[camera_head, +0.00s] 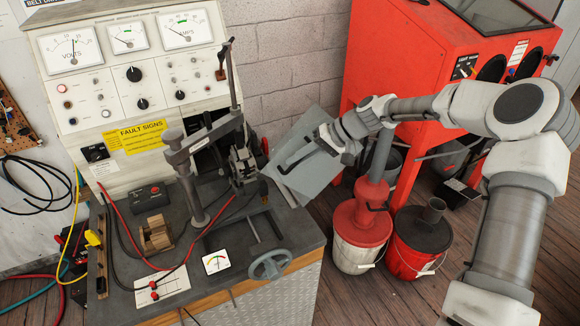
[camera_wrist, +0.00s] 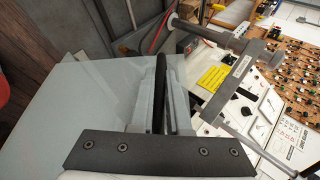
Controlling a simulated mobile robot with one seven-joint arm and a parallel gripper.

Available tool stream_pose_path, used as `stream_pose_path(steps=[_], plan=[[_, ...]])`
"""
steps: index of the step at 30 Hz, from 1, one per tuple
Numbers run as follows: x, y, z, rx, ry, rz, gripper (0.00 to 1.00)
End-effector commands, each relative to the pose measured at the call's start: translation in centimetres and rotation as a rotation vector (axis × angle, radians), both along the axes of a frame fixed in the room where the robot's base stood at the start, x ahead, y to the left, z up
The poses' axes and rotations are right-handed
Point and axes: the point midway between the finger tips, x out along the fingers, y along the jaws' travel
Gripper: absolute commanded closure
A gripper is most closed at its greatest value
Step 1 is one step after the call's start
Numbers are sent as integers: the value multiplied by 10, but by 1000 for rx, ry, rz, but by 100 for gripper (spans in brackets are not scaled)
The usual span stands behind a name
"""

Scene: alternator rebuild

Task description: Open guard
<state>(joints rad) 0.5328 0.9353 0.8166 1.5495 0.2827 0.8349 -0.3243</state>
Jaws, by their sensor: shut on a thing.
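The guard is a flat pale grey, see-through panel (camera_head: 305,178) with a dark bar handle (camera_head: 297,158). In the head view it stands tilted at the right end of the test bench, reaching out past the bench edge. My gripper (camera_head: 322,142) reaches in from the right and is shut on the handle. In the wrist view the handle (camera_wrist: 160,75) runs between the two fingers, and the panel (camera_wrist: 85,105) fills the left side. The clamp stand and machine (camera_head: 242,160) show uncovered, left of the panel. The guard's hinge is hard to make out.
A meter panel (camera_head: 130,60) stands behind. A red cabinet (camera_head: 400,50), a red-lidded bucket (camera_head: 362,230) and a red bucket (camera_head: 418,255) stand to the right, near my arm.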

Motion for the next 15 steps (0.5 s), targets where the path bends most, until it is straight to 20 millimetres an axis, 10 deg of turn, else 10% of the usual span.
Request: stream_pose_path(steps=[15], plan=[[18, -29, 4, 120, 66, -2, 100]])
